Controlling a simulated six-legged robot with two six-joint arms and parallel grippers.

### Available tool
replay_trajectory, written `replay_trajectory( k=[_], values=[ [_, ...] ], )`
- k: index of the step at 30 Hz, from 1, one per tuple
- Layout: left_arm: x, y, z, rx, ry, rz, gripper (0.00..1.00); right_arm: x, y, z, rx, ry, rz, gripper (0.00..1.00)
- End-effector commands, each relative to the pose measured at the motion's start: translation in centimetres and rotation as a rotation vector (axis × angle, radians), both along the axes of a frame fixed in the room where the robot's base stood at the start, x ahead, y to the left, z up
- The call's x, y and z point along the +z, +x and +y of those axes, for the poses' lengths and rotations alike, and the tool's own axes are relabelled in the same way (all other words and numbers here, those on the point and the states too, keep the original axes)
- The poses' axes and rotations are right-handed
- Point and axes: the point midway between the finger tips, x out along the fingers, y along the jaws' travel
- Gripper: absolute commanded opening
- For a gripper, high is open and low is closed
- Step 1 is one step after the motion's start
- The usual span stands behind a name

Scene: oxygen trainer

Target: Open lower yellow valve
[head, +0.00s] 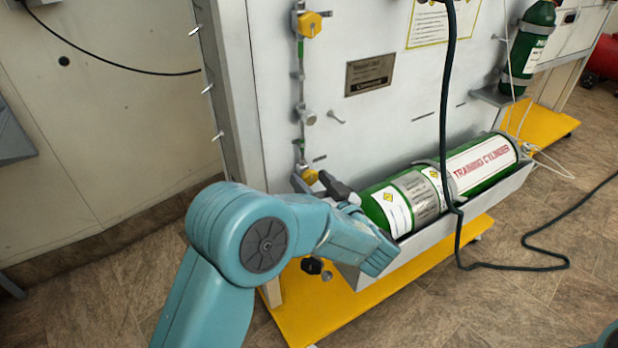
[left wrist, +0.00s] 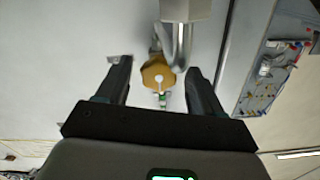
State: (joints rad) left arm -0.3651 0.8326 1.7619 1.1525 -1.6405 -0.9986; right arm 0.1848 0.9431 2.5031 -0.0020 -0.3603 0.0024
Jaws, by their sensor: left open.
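The lower yellow valve (head: 309,177) is on the thin vertical pipe of the white panel, partly covered by my left gripper in the head view. My left gripper (head: 314,182) is open, its dark fingers right by this valve. In the left wrist view the yellow valve (left wrist: 154,73) shows between the two spread fingers of my left gripper (left wrist: 158,68), with a gap on both sides. Neither finger appears to touch it. The exact depth between fingertips and valve is hard to tell. My right gripper is not in view.
An upper yellow valve (head: 310,24) is higher on the same pipe. A green training cylinder (head: 483,166) lies in a grey tray (head: 440,218) right of my gripper. A black hose (head: 443,130) hangs before the panel. A grey metal pipe bend (left wrist: 182,45) is close to the valve.

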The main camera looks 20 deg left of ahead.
Motion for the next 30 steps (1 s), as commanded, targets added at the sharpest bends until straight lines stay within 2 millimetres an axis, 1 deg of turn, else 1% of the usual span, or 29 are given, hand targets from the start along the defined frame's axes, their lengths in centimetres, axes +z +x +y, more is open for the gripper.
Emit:
replay_trajectory(
  k=[13, 14, 15, 17, 18, 23, 30],
  values=[
    [0.0, -0.2, -0.4, 0.0, 0.0, 0.0, 0.67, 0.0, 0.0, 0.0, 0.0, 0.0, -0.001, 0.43],
    [0.0, -0.2, -0.4, 0.0, 0.0, 0.0, 0.57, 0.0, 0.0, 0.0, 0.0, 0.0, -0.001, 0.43],
    [0.0, -0.2, -0.4, 0.0, 0.0, 0.0, 0.44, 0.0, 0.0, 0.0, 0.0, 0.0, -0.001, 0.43],
    [0.0, -0.2, -0.3, 0.0, 0.0, 0.0, 0.24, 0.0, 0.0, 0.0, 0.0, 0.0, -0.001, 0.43],
    [0.0, -0.2, -0.3, 0.0, 0.0, 0.0, 0.11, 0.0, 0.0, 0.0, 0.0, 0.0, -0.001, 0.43],
    [-0.1, -0.1, -0.2, 0.0, -0.012, -0.016, 0.11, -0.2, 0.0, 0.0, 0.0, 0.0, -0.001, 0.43],
    [-0.2, 0.0, -0.1, 0.0, -0.175, -0.225, 0.11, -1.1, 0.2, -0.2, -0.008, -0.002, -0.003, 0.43]
  ],
)
